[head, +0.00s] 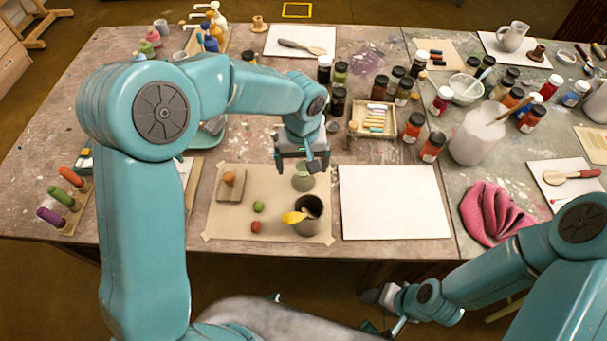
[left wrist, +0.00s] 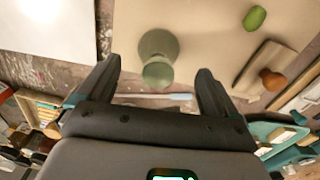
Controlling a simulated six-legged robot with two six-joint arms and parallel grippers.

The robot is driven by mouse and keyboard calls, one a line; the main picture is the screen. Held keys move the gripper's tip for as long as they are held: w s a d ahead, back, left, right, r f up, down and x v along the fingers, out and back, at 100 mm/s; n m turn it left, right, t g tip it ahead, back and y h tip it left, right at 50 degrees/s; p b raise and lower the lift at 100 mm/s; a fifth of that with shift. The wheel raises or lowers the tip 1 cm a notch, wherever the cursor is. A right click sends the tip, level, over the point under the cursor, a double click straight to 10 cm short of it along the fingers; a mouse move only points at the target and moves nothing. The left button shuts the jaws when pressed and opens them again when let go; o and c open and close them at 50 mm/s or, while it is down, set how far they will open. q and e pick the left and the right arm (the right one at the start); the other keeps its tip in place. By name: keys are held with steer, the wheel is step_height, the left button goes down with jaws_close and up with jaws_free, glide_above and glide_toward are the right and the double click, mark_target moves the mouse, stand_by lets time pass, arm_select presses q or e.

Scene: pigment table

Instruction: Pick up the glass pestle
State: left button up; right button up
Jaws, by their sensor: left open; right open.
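The glass pestle (head: 303,180) is a pale grey-green piece with a round knob and a wider base. It stands on the tan paper in the head view, partly hidden by my left gripper. It shows whole in the left wrist view (left wrist: 158,50). My left gripper (head: 302,167) is open above it. In the left wrist view the pestle appears between the two open fingers (left wrist: 158,80), with no contact visible. My right gripper (head: 383,312) is open and empty, low in front of the table edge.
White paper (head: 395,203) lies clear to the right. Jars and a wooden tray (head: 355,130) stand behind.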

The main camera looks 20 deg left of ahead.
mark_target(303, 175)
arm_select(q)
step_height(303, 175, down, 5)
steer(key=shift+s+d+r, duration=0.1)
steer(key=shift+d, duration=0.05)
steer(key=c, duration=1.2)
steer(key=shift+c, duration=0.5)
steer(key=shift+r, duration=0.2)
